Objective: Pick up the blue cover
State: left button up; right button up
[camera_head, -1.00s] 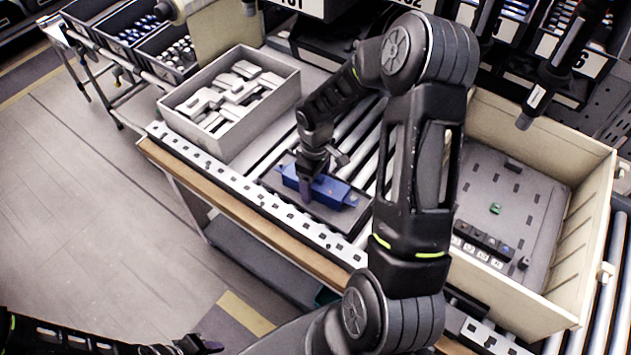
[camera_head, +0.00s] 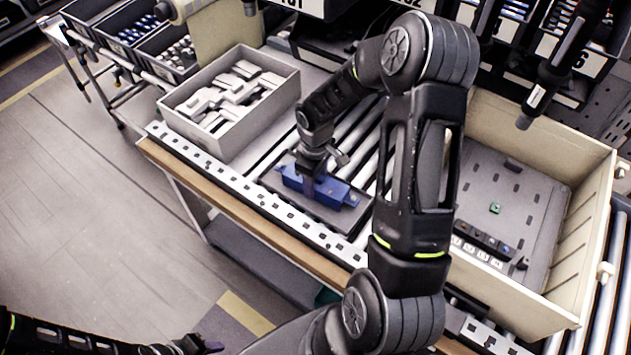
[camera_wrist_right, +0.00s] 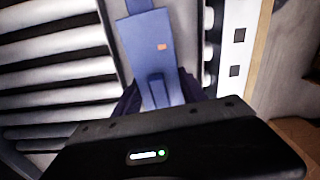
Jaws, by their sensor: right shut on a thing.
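The blue cover (camera_head: 338,193) is a long blue piece on the dark tray (camera_head: 312,208) in the middle of the head view. My right gripper (camera_head: 308,184) reaches down from above and is shut on the cover near its left part. In the right wrist view the blue cover (camera_wrist_right: 158,55) runs up from between the dark fingers, with a small orange mark on it. The fingertips are partly hidden there by the gripper body. My left arm shows at the bottom left of the head view, its gripper (camera_head: 200,345) cut near the lower edge; its jaw state is unclear.
A grey bin (camera_head: 226,150) of white parts stands left of the tray. A large beige box (camera_head: 595,235) holding a grey panel (camera_head: 510,210) with a green piece stands at right. Metal rollers (camera_head: 358,130) lie behind the tray. A perforated white rail (camera_head: 262,198) runs along the front.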

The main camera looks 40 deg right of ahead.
grip_shut()
jog(key=shift+r, duration=0.3)
notch_tip(320, 180, up, 9)
jog(key=shift+r+b, duration=0.2)
jog(key=shift+b, duration=0.5)
jog(key=w+a+r+m, duration=0.2)
jog(key=w+a, duration=0.2)
jog(key=a, duration=0.4)
jog(key=w+a+r+m, duration=0.2)
jog(key=w+a, duration=0.3)
jog(key=a, duration=0.4)
jog(key=shift+w+r, duration=0.15)
jog(key=shift+w, duration=0.05)
